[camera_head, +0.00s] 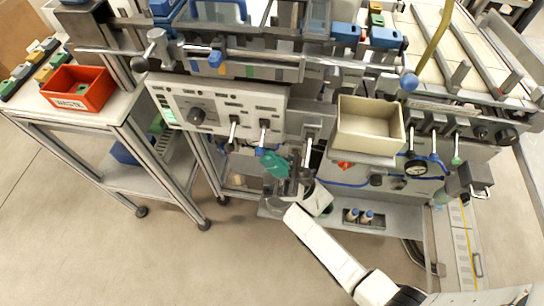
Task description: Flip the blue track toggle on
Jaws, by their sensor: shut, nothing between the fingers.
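The white control panel (218,103) stands at the centre left. It carries a round dark knob and two toggle levers that point downward. The right lever, the blue track toggle (262,150), shows a small blue tip at its lower end. My white arm reaches up from the lower right. My gripper (270,159), which looks teal at its end, is just below and right of the blue tip. It is shut with nothing held. I cannot tell whether it touches the toggle. The other lever (234,131), with a dark tip, hangs to the left.
A pale lever (308,150) stands close to the right of my gripper. A beige bin (368,125) sits farther right, near coloured levers and a gauge. A red waste bin (78,89) is on the left cart. The floor at lower left is clear.

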